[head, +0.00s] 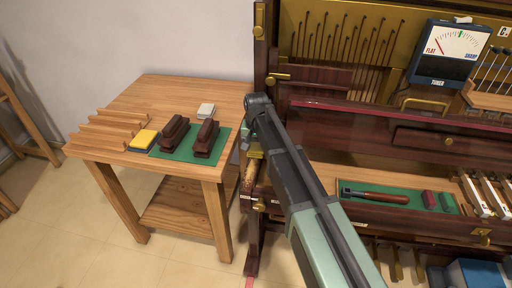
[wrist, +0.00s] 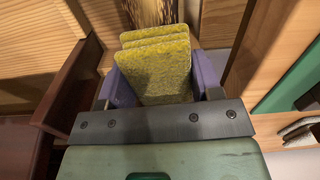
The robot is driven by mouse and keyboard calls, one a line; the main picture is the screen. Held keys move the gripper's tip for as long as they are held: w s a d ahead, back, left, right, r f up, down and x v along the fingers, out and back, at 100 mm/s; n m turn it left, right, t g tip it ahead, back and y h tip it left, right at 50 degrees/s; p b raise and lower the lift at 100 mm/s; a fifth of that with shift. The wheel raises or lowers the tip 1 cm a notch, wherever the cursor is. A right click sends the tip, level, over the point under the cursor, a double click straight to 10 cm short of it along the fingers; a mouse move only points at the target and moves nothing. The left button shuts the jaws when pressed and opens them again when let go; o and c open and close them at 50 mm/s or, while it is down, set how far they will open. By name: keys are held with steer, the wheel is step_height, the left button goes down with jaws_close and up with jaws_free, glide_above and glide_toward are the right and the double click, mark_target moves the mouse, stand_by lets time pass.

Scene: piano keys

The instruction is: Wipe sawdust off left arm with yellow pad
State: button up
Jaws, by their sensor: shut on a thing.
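My gripper (wrist: 163,82) is shut on a yellow pad (wrist: 153,75), between two purple fingers in the wrist view. The pad is speckled and looks layered. In the head view, a small bit of the held yellow pad (head: 255,153) shows under my arm's end, at the left side of the piano. The piano's left arm (head: 250,180) lies just below it, with a pale, speckled patch that looks like sawdust. In the wrist view, a streaked brown and tan patch (wrist: 150,12) lies beyond the pad. Whether the pad touches the wood I cannot tell.
A wooden side table (head: 160,92) stands left of the piano. A tuner (head: 449,52) and a tool tray (head: 390,207) are at the right.

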mark_target(245, 188)
steer(key=shift+s+a, duration=0.35)
steer(key=shift+s, duration=1.3)
steer(key=shift+s+a, duration=0.4)
steer(key=shift+s, duration=1.3)
steer(key=shift+s+a, duration=0.35)
steer(key=shift+s, duration=1.3)
steer(key=shift+s+a+f, duration=0.1)
steer(key=shift+s+a, duration=0.1)
steer(key=shift+s, duration=0.65)
steer(key=shift+s+a+f, duration=0.1)
steer(key=shift+s+a, duration=0.05)
steer(key=shift+s, duration=0.65)
steer(key=shift+s+a+r, duration=0.1)
steer(key=shift+s+a, duration=0.1)
steer(key=shift+s, duration=0.6)
steer(key=shift+s+a, duration=0.2)
steer(key=shift+s, duration=0.6)
step_height(245, 188, up, 6)
steer(key=p, duration=0.6)
steer(key=shift+r, duration=0.1)
step_height(245, 188, up, 3)
steer(key=p, duration=0.3)
